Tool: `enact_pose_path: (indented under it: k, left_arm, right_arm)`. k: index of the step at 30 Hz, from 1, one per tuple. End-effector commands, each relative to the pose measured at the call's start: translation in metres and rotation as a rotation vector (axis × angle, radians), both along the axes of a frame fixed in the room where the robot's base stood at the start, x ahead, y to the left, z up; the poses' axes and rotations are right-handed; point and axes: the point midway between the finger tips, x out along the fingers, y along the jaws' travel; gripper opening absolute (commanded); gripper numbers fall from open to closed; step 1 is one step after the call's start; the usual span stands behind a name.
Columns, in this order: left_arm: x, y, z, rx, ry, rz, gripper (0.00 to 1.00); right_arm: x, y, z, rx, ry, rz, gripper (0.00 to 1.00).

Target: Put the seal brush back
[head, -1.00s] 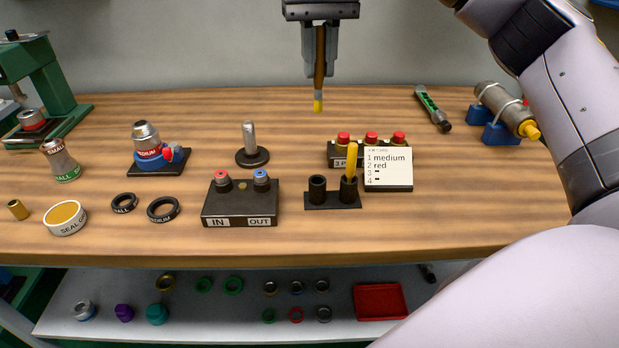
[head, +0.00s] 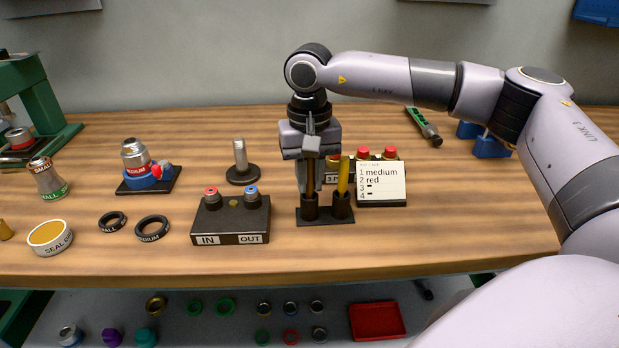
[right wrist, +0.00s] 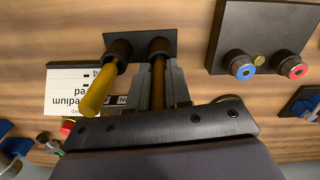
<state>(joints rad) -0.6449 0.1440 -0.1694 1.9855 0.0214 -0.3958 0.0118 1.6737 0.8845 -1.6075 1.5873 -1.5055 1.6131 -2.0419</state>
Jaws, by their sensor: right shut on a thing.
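The black two-cup holder (head: 325,221) stands on the bench and also shows in the right wrist view (right wrist: 125,38). My right gripper (head: 310,188) points down over its left cup. In the right wrist view, the gripper (right wrist: 159,72) is shut on the brown handle of the seal brush (right wrist: 158,88). The brush is upright, with its lower end in that cup (right wrist: 159,46). Its yellow tip is hidden, so I cannot tell how deep it sits. A yellow-handled tool (head: 343,174) stands in the right cup. My left gripper is not in view.
The IN/OUT block (head: 231,222) is left of the holder. A card (head: 381,183) and red-capped pots (head: 363,154) stand close behind and right. Seal rings (head: 152,229) and a round seal tin (head: 50,238) lie left. The front right of the bench is clear.

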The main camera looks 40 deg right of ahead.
Motion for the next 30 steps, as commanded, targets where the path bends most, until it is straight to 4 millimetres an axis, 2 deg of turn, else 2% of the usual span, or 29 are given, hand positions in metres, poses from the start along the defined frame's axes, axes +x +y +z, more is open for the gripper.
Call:
enact_pose_path:
  k: [11,12,14,25,30]
  left_arm:
    - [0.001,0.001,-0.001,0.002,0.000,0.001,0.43]
    - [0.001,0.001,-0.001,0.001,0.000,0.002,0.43]
    - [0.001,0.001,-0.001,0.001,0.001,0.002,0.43]
    - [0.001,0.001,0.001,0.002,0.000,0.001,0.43]
    - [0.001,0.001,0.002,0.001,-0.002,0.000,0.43]
  right_arm:
    - [0.000,0.000,-0.006,0.001,-0.001,0.000,0.00]
    - [0.000,0.000,-0.006,0.001,-0.001,0.000,0.25]
    - [0.000,0.000,-0.005,0.001,-0.001,0.000,0.44]
    - [0.000,0.000,-0.001,0.000,-0.002,0.000,0.44]
    - [0.001,0.000,0.024,0.003,-0.004,0.000,0.44]
